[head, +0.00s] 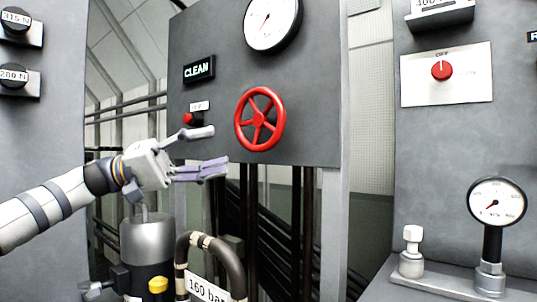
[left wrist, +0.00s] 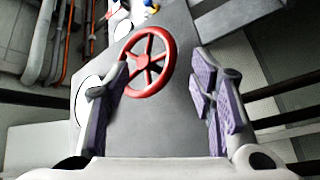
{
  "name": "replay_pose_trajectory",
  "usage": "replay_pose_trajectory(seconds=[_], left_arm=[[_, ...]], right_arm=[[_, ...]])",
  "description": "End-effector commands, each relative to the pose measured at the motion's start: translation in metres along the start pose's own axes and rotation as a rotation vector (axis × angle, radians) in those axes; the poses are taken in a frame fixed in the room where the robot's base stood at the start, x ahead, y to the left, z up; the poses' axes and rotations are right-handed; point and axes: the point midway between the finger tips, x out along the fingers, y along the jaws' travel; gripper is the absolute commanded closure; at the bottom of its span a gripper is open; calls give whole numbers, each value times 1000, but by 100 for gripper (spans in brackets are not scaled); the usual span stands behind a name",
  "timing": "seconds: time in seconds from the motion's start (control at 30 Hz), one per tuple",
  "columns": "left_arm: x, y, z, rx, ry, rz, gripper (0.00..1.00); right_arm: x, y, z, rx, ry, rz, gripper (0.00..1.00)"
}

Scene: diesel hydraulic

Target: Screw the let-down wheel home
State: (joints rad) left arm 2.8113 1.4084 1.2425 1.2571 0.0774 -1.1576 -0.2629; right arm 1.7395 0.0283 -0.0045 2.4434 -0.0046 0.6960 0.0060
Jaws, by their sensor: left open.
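A red spoked handwheel (head: 259,119), which I take to be the let-down wheel, is mounted on the front of a grey upright panel (head: 220,90). My left gripper (head: 217,149) is open and empty, to the left of the wheel and slightly below it, apart from it. In the left wrist view the wheel (left wrist: 148,62) shows beyond and between the spread fingers of the left gripper (left wrist: 165,100), nearer the left finger. How far the wheel is screwed in cannot be told. My right gripper is not in view.
A small red knob (head: 188,118) is near my left gripper. A metal cylinder (head: 147,243) and a curved hose (head: 213,250) stand below. Another gauge (head: 496,202) is at right.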

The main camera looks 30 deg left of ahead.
Motion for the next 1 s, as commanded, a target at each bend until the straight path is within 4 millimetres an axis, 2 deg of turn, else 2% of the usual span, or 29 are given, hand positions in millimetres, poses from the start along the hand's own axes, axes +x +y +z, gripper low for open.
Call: replay_pose_trajectory(seconds=[0.1, 0.3, 0.43, 0.67, 0.7, 0.87, 0.9, 1.0], left_arm=[[34, 0, 1, -2, -6, -1, 50], [72, 0, 1, -2, -5, -1, 50], [82, -1, 1, -2, -3, -2, 50], [84, -1, 1, -3, -2, -2, 50], [84, -1, 1, -3, -2, -3, 54], [84, -2, 1, -4, -2, -3, 90], [84, -2, 1, -4, -2, -4, 94], [83, -2, 1, -4, -2, -5, 94]], right_arm=[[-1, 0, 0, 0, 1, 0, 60], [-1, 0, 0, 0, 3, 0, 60], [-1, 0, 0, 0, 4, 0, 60], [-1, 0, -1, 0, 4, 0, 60], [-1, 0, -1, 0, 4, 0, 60], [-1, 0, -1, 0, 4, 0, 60], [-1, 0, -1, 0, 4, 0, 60], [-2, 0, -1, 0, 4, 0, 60]])
